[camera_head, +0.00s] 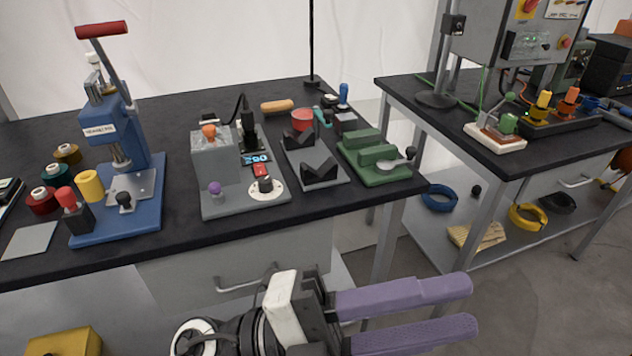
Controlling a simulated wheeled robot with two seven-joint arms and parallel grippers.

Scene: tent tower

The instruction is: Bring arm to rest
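My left gripper (470,308) is in the lower middle of the head view, in front of the black workbench and below its top. Its two purple fingers point to the right and stand apart. The space between them is empty, and it touches nothing that I can see. My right gripper is not in this view.
The black workbench (240,230) carries a blue press (125,190), a grey fixture (215,165), V-blocks (318,165), a green vise (378,160) and several spools. A second bench (480,160) stands at right, with coils on its lower shelf. The floor at lower right is clear.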

